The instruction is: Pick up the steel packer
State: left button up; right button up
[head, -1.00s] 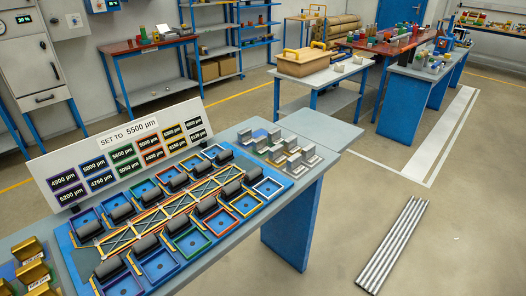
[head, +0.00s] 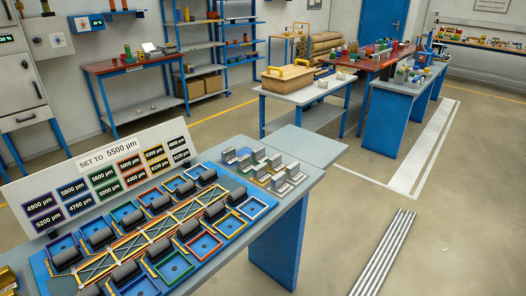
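Several small L-shaped metallic grey blocks (head: 262,166) stand in a cluster on the right end of the near workbench (head: 296,186). Some have coloured bases, among them blue and yellow. They look like metal packers, but I cannot tell which one is the steel packer. Brass-coloured blocks (head: 8,278) show at the lower left edge, partly cut off. Neither of my grippers is in view.
A blue fixture (head: 258,230) with dark rollers and coloured square frames fills the near bench. A sign board (head: 98,174) reading "SET TO 5500 µm" stands behind it. Metal rods (head: 385,255) lie on the floor at right. Open floor lies beyond the bench.

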aim_at(258, 153)
jog(key=i+l, duration=0.4)
jog(key=l, duration=0.2)
jog(key=i+l+z, duration=0.1)
jog(key=i+l, duration=0.35)
jog(key=l, duration=0.15)
